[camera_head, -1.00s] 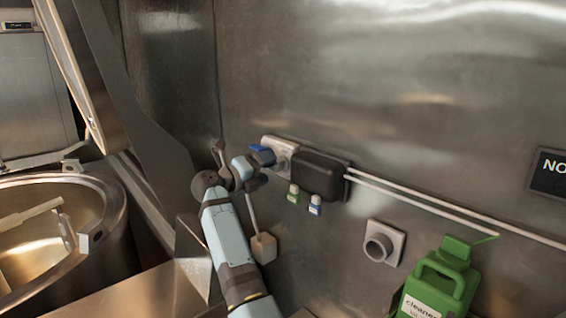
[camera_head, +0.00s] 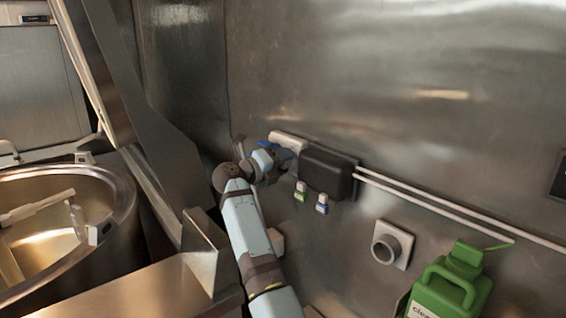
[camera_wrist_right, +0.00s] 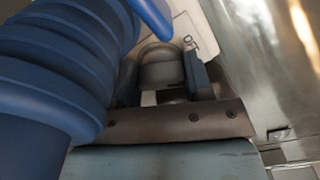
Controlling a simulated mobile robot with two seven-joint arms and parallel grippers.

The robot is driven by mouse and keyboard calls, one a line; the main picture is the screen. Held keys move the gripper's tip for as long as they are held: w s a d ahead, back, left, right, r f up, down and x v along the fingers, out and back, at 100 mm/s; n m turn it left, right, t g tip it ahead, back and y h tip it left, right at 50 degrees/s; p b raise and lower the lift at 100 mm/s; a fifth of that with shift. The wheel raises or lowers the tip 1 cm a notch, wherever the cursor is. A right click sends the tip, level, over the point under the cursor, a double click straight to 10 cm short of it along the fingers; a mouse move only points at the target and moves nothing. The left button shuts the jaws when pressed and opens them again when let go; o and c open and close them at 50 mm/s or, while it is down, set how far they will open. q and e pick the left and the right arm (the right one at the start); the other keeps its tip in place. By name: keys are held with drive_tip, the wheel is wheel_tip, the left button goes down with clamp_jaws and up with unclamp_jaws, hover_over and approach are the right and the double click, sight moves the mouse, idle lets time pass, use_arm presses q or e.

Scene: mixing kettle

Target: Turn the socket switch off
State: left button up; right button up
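The white socket plate (camera_head: 288,140) is on the metal wall, left of a black box. In the right wrist view, the plate (camera_wrist_right: 205,30) fills the top middle. A grey rounded knob (camera_wrist_right: 160,68), apparently the switch, sits on it. My right gripper (camera_head: 280,157) is at the plate and hides much of it. In the wrist view my right gripper (camera_wrist_right: 165,80) has its fingers apart, one on each side of the knob; I cannot tell whether they touch it. A blue ribbed plug body (camera_wrist_right: 50,65) is close on the left. My left gripper is not in view.
The black box (camera_head: 327,172) is right of the plate, with small green and blue tags (camera_head: 321,203) below. Two white pipes (camera_head: 430,205) run right. A round outlet (camera_head: 392,245) and green cleaner jug (camera_head: 448,285) are lower right. The kettle (camera_head: 110,215) stands left.

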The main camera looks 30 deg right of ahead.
drive_tip(key=n+p, duration=0.4)
drive_tip(key=shift+r+p, duration=0.15)
drive_tip(key=shift+p, duration=0.15)
drive_tip(key=shift+n, duration=0.5)
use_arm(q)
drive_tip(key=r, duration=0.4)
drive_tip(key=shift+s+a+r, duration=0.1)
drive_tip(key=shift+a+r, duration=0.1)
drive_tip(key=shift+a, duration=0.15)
use_arm(e)
drive_tip(key=shift+f, duration=0.3)
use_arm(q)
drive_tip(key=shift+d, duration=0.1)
use_arm(e)
drive_tip(key=o, duration=0.9)
drive_tip(key=shift+a, duration=0.15)
